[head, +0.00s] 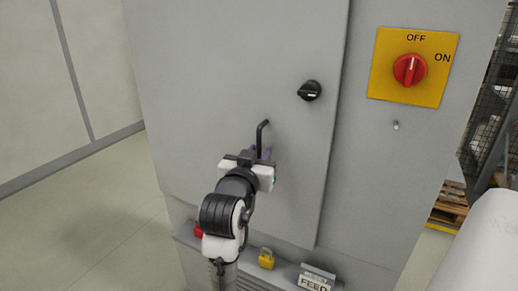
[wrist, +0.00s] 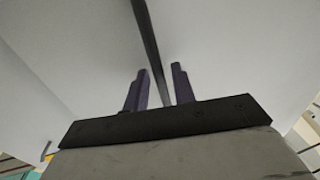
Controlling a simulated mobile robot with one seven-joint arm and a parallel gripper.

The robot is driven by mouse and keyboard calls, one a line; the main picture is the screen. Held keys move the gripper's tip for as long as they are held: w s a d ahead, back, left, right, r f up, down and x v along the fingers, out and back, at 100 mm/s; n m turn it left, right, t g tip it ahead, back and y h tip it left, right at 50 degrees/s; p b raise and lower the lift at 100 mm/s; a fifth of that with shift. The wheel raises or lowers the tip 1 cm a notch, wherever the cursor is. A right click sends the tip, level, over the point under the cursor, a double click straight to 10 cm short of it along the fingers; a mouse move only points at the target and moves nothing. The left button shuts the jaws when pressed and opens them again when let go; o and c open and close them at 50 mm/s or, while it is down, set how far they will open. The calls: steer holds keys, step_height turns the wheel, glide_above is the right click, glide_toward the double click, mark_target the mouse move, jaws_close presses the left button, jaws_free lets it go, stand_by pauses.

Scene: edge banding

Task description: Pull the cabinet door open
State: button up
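The grey cabinet door (head: 240,60) appears closed against its frame. A black bar handle (head: 261,133) sticks out from its lower right part. In the wrist view the handle (wrist: 150,45) is a dark bar running down between my fingers. My gripper (head: 262,156) is at the handle's lower end. Its two purple fingers (wrist: 160,88) are apart, one on each side of the bar. The gripper body hides the handle's lower end in the head view.
A black knob (head: 310,91) sits on the door above the handle. A red rotary switch (head: 409,70) on a yellow plate is to the right. A yellow padlock (head: 266,259) and a FEED sign (head: 315,280) are on the ledge below. Floor (head: 90,220) at left is clear.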

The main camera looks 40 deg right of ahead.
steer(key=shift+w+d, duration=0.25)
steer(key=shift+d, duration=0.1)
steer(key=shift+c, duration=0.5)
jaws_close()
steer(key=shift+a, duration=0.1)
